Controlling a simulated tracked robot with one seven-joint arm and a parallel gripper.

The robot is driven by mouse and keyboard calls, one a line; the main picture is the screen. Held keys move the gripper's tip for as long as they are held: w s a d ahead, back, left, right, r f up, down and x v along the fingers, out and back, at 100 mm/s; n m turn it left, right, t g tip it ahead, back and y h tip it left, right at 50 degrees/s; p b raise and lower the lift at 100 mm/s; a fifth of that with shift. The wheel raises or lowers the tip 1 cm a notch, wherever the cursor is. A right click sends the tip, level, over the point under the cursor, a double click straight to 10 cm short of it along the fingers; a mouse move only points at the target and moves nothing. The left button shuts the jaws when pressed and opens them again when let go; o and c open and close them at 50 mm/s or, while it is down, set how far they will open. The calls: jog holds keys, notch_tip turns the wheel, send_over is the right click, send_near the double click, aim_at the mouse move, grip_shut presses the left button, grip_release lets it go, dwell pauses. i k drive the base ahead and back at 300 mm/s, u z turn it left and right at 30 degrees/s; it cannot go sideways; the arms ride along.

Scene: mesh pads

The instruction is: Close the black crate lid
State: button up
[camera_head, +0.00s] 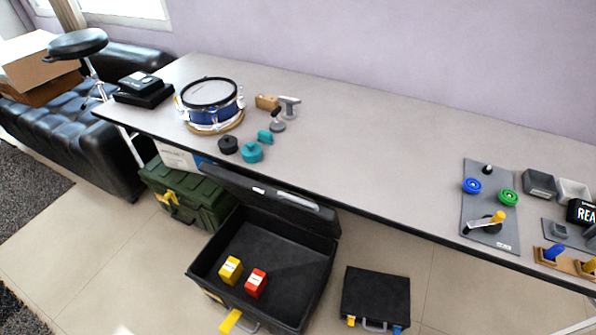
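The black crate (295,259) stands on the floor in front of the table, lower middle of the head view. Its black lid (268,203) is open, hinged up at the back, close to the table's front edge. A yellow box (230,270) and a red box (256,283) lie inside on the crate's floor. A yellow latch (230,321) shows at the crate's front. My gripper is not in view.
A long grey table (360,150) runs above the lid, holding a blue drum (212,118) and a control panel (488,222). A green crate (190,205) stands left of the black crate, and a small black case (376,295) lies to its right. Bare floor shows further right.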

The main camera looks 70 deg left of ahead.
aim_at(318, 217)
jog(key=z, duration=0.9)
jog(key=i, duration=0.1)
jog(key=u, duration=3.15)
jog(key=i, duration=0.45)
jog(key=u, duration=0.6)
jog(key=k, duration=0.85)
jog(key=u, duration=0.2)
jog(key=i, duration=0.6)
